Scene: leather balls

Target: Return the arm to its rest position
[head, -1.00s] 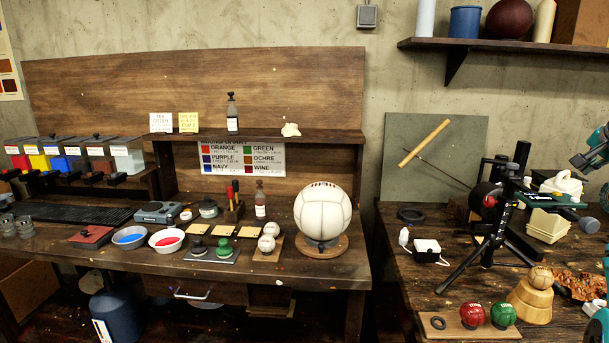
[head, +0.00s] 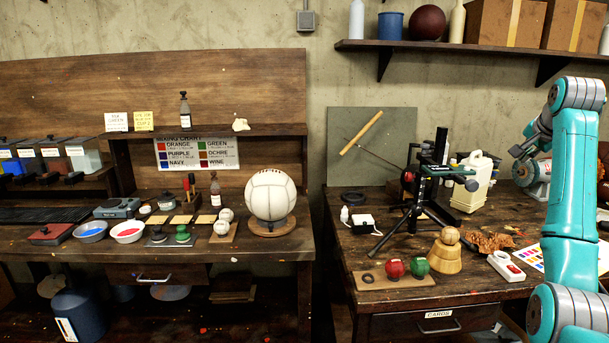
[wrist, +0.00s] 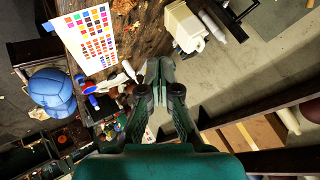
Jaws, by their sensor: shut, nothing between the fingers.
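My gripper (wrist: 160,75) shows in the wrist view with its dark green fingers together and nothing between them. It is in the air, with the workbench and a colour chart sheet (wrist: 88,38) beyond it. In the head view my teal arm stands at the right edge, bent at a high elbow, with its forward part reaching back over the right bench (head: 470,290).
A white jug (head: 474,182) and a black tripod stand (head: 412,210) stand near my arm. A wall shelf (head: 470,52) with boxes hangs above. A large white ball (head: 270,194) stands on the left bench.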

